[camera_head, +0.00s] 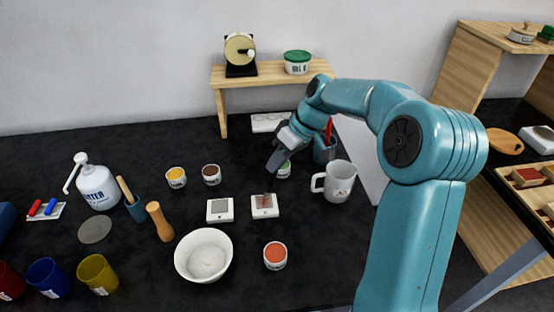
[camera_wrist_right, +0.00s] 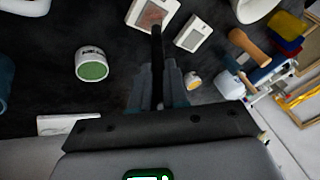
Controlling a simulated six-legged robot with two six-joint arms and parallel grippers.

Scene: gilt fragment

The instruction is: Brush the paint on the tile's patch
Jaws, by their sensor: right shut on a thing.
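A white tile (camera_head: 265,213) with a reddish-brown patch lies on the dark table; it also shows at the top of the right wrist view (camera_wrist_right: 135,14). A second white tile (camera_head: 220,216) with a grey patch lies just left of it; it shows in the wrist view too (camera_wrist_right: 193,33). My right gripper (camera_head: 278,158) is shut on a thin dark brush (camera_wrist_right: 157,52). The brush points down at the reddish tile, its tip over or on the patch; I cannot tell if it touches. My left gripper is not in view.
Paint pots stand around: yellow (camera_head: 176,178), brown (camera_head: 212,175), green (camera_head: 284,172) beside the gripper, and orange-red (camera_head: 275,256) in front. A white bowl (camera_head: 203,276) is front left of the tiles. A white mug (camera_head: 336,184) stands to the right, near my arm.

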